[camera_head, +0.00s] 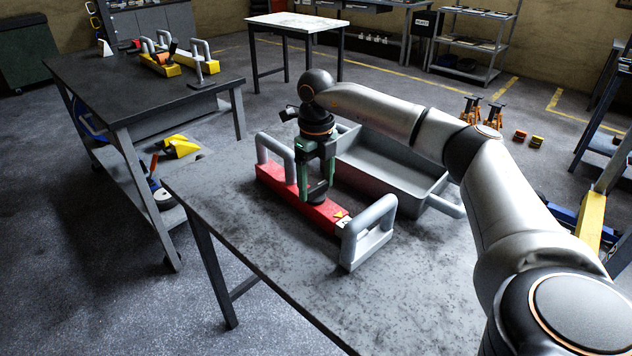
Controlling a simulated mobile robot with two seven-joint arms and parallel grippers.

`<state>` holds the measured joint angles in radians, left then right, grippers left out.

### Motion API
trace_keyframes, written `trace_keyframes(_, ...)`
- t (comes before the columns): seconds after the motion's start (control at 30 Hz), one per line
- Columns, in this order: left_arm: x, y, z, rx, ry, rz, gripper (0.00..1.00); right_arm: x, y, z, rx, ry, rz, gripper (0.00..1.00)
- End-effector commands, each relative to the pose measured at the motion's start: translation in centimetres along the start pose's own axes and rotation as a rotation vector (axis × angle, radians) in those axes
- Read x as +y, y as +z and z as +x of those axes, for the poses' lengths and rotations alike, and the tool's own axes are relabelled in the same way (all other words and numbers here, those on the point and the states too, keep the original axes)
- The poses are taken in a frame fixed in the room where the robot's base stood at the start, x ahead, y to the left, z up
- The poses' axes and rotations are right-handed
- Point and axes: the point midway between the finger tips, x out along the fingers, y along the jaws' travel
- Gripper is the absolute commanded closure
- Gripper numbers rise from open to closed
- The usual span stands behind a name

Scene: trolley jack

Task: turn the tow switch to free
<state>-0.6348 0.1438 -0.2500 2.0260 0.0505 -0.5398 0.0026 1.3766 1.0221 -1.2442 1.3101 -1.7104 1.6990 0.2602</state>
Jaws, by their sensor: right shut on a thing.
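A red box (273,179) lies lengthwise on the grey table, with a grey loop handle at each end. A small yellow and white label (343,217) is near its right end. A black knob (317,197), which appears to be the tow switch, stands on top of the box. My right gripper (317,187) points down over the box, its green fingers shut on the knob. The fingers partly hide the knob, and I cannot read which setting it points to. My left gripper is out of view.
A grey metal tray (385,181) stands just behind the red box. The near part of the grey table (300,270) is clear. A dark workbench (110,85) at the left holds yellow blocks with handles. Orange jack stands (470,109) are on the floor behind.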

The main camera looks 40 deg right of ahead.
Motion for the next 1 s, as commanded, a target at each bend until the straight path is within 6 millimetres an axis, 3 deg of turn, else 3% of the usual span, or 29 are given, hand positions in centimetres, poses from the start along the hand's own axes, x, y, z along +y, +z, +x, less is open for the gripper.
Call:
trace_keyframes(0.03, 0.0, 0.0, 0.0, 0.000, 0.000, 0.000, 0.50, 0.0, 0.0, 0.0, -0.001, 0.000, 0.000, 0.56)
trace_keyframes(0.2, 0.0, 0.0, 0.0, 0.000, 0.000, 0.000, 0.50, 0.0, 0.0, -0.1, -0.001, 0.000, 0.000, 0.75)
trace_keyframes(0.57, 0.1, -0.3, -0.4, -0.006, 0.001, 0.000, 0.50, 0.0, 0.0, -0.3, -0.002, 0.000, 0.059, 0.76)
trace_keyframes(1.0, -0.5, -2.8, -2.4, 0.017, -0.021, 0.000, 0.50, 0.0, -0.1, -0.5, 0.000, 0.000, 0.405, 0.76)
